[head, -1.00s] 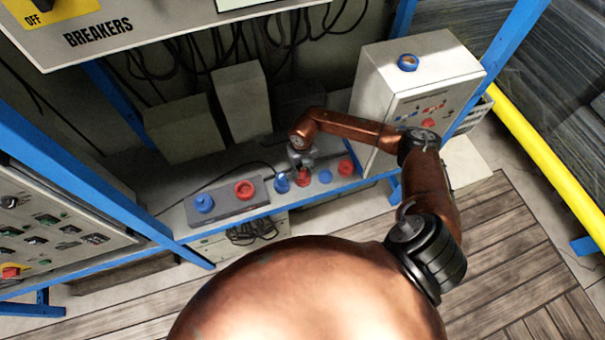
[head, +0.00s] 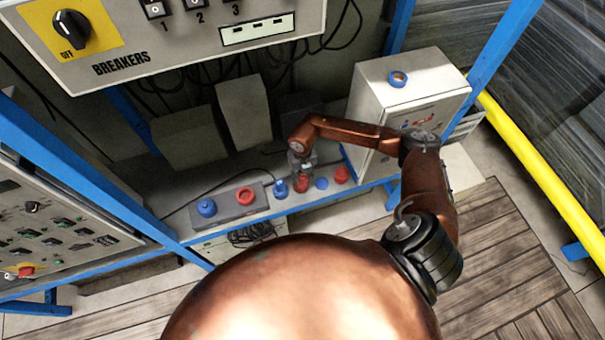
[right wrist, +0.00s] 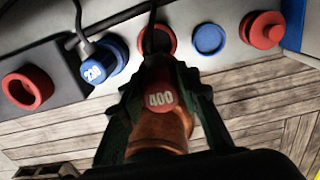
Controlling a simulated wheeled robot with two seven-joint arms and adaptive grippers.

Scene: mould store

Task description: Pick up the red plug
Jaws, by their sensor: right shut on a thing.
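The red plug (right wrist: 159,98), labelled 400, sits between the fingers of my right gripper (right wrist: 165,100), which is shut on it. In the right wrist view the plug stands in front of a red ring (right wrist: 158,38) at the shelf edge, with a dark cable behind it. In the head view the red plug (head: 301,184) shows just below my right gripper (head: 301,168), above the shelf front. How far it is from the shelf is hard to tell. My left gripper is out of view.
A blue plug (right wrist: 100,65) labelled 230 is close on the left. A blue disc (right wrist: 208,38) and a red round piece (right wrist: 263,32) are to the right. A grey box (head: 228,208) bears blue and red round fittings.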

